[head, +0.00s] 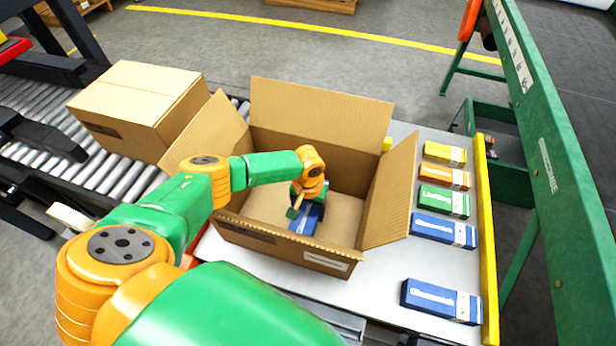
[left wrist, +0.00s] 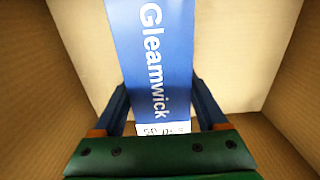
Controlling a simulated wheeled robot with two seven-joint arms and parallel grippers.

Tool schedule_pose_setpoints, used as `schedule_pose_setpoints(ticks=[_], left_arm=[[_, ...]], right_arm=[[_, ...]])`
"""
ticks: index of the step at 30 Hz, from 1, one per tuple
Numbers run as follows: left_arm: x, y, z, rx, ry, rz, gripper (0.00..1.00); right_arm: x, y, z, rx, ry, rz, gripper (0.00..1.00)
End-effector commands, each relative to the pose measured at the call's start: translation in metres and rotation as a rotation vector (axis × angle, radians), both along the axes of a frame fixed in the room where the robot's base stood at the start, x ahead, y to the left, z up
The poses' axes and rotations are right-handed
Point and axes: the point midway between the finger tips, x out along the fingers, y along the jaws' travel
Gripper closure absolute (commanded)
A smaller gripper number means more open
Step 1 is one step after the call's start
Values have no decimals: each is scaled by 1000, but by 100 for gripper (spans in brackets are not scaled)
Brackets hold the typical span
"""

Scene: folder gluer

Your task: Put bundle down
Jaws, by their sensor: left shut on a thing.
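My left gripper (head: 307,203) reaches down inside an open cardboard box (head: 376,205) and is shut on a blue bundle (head: 304,222). In the left wrist view the blue bundle (left wrist: 155,60), with "Gleamwick" lettering and a white end band, lies between the two fingers of the gripper (left wrist: 158,108). Bare cardboard of the box (left wrist: 245,50) surrounds it there. I cannot tell whether the bundle touches the box floor. The box's flaps stand open. My right gripper is not in view.
Several bundles lie along the table's right side: yellow (head: 444,154), orange (head: 444,176), green (head: 443,202), blue (head: 444,230) and another blue one (head: 440,301). A closed carton (head: 140,100) sits on the roller conveyor (head: 100,170) at left. A green machine frame (head: 560,190) stands at right.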

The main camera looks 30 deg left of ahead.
Motion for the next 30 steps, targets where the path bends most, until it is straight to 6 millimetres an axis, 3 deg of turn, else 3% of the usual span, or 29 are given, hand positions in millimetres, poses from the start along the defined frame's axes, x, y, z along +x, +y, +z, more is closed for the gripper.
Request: schedule_pose_setpoints(ticks=[17, 18, 20, 21, 30], left_arm=[[0, 0, -11, 0, 0, 1, 100], [0, 0, -11, 0, 0, 0, 20], [0, 0, -11, 0, 0, 0, 4], [0, 0, -11, 0, 0, 0, 0], [0, 0, -2, 1, -1, -1, 0]], right_arm=[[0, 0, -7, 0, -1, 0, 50], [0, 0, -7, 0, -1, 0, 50], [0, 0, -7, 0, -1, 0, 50], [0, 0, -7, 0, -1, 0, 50], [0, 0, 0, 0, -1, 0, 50]])
